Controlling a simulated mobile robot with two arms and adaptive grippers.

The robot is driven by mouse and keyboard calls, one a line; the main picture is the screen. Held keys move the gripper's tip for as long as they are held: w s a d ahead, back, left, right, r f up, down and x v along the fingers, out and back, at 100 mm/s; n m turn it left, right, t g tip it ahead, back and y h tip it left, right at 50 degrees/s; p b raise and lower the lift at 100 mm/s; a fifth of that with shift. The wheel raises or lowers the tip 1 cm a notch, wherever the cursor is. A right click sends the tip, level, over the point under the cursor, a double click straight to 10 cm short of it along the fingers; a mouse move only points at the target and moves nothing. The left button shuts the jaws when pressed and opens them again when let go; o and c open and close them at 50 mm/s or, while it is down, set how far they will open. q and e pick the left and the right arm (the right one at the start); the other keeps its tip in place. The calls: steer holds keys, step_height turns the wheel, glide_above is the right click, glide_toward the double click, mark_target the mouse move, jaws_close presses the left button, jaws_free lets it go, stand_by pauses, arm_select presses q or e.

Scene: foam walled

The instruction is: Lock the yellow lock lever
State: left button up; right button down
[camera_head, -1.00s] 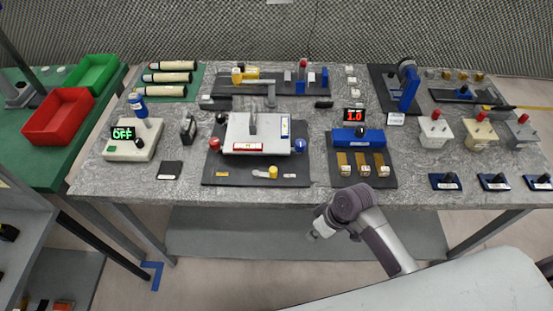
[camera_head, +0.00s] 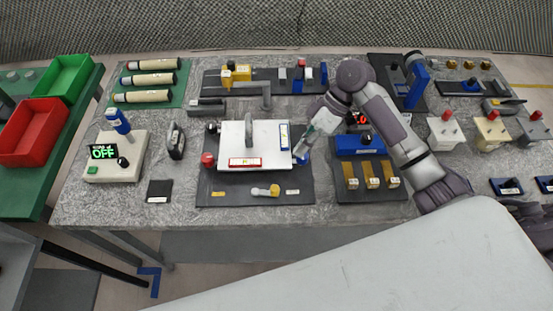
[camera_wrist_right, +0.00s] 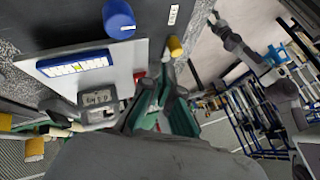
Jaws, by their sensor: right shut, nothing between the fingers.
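The yellow lock lever (camera_head: 272,190) lies at the front of a dark base plate (camera_head: 225,199), with its yellow end to the right. A white plate (camera_head: 240,140) with a grey upright handle sits behind it. My right gripper (camera_head: 301,153) is shut and empty at the right edge of the white plate, by the blue knob, behind and to the right of the lever. In the right wrist view, the gripper's fingers (camera_wrist_right: 160,108) are near the white plate; the blue knob (camera_wrist_right: 118,18) and a yellow cylindrical end (camera_wrist_right: 175,47) show beyond.
A red knob (camera_head: 208,160) stands left of the white plate. A blue block with several brass tabs (camera_head: 360,146) stands right of the base plate, beside my forearm. A white box with a display (camera_head: 108,170) is at left. The table's front edge is clear before the lever.

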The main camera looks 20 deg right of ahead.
steer(key=p, duration=0.3)
glide_toward(266, 191)
steer(key=f, duration=0.3)
steer(key=shift+s+a, duration=0.2)
steer(key=shift+a, duration=0.05)
steer(key=shift+a+f, duration=0.25)
steer(key=shift+f, duration=0.25)
arm_select(q)
steer(key=r, duration=0.1)
steer(key=s+r, duration=0.1)
steer(key=shift+r, duration=0.35)
steer(key=shift+s, duration=0.2)
steer(key=shift+f, duration=0.15)
